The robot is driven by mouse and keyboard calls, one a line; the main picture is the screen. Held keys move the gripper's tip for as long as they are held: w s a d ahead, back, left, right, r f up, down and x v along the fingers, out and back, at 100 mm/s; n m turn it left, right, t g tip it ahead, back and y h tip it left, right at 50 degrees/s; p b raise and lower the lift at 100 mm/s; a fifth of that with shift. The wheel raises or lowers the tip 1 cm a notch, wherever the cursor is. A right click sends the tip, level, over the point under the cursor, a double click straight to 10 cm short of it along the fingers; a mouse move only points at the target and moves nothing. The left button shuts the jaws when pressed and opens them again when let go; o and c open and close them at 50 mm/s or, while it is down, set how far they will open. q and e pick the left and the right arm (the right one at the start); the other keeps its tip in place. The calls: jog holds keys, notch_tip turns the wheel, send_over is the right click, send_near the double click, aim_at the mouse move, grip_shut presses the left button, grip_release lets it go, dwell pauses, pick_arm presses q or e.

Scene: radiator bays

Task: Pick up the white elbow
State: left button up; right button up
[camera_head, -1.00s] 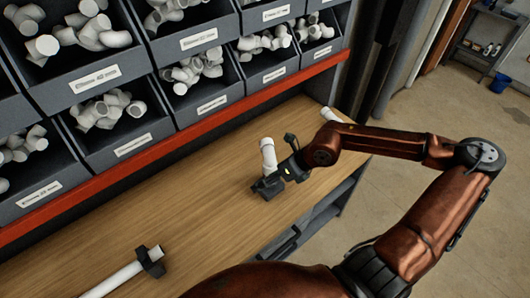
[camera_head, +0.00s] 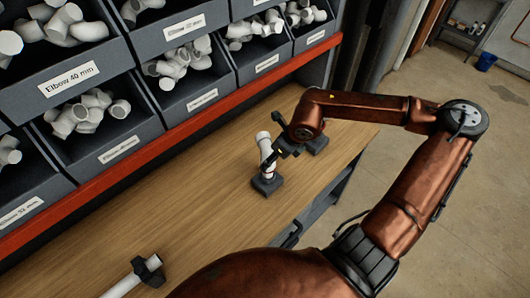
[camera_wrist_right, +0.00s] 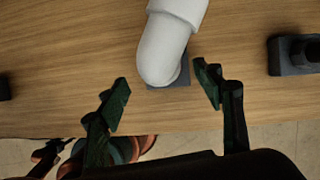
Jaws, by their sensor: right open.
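The white elbow (camera_head: 265,148) stands upright on a small dark block (camera_head: 267,186) on the wooden bench. In the right wrist view the elbow (camera_wrist_right: 165,45) is large at top centre, with its rounded lower end toward me. My right gripper (camera_head: 284,147) is beside the elbow's upper part, on its right in the head view. Its two fingers (camera_wrist_right: 164,88) are apart in the right wrist view. The elbow's near end lies around the gap between the fingertips; I cannot tell whether they touch it. My left gripper is not in view.
Labelled grey bins (camera_head: 125,150) full of white fittings line the back behind a red rail (camera_head: 110,178). A second dark block (camera_head: 317,143) is right of the gripper. A white pipe (camera_head: 122,285) in a dark clamp (camera_head: 149,271) lies at front left. The bench between is clear.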

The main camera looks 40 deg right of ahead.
jog(key=shift+w+a+f, duration=0.1)
jog(key=shift+w+f, duration=0.15)
jog(key=shift+f, duration=0.3)
jog(key=x, duration=0.3)
jog(key=shift+w, duration=0.3)
jog(key=shift+f, duration=0.15)
jog(key=shift+c, duration=0.3)
jog(key=c, duration=0.9)
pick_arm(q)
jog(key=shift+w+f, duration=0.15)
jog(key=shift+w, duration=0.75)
pick_arm(e)
jog(key=c, duration=0.4)
jog(key=shift+c, duration=0.2)
